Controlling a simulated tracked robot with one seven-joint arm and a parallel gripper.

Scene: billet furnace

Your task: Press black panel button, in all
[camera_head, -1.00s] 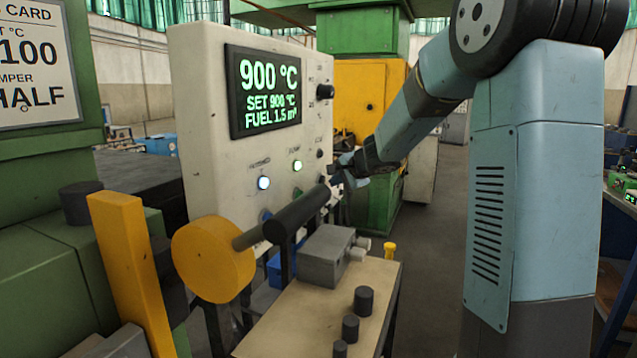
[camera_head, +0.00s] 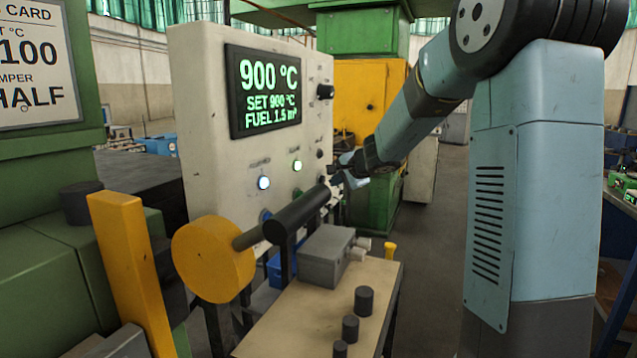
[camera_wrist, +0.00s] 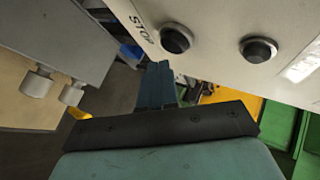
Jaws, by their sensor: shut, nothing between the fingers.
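The pale control panel (camera_head: 215,160) stands left of my arm in the head view, with a small black button (camera_head: 319,153) near its right edge. In the wrist view, one black round button (camera_wrist: 176,38) sits beside the word STOP and another black button (camera_wrist: 258,49) is to its right. My gripper (camera_head: 338,170) is at the panel's lower right edge. In the wrist view its fingers (camera_wrist: 160,72) are together and empty, just below the STOP-side button in the picture. I cannot tell whether they touch the panel.
The panel screen (camera_head: 264,90) reads 900 °C, set 900 °C, fuel 1.5 m³. A black knob (camera_head: 325,91) sits higher. A grey box (camera_head: 318,262) and bench (camera_head: 300,312) stand below; a yellow wheel (camera_head: 205,258) with a dark handle is nearer.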

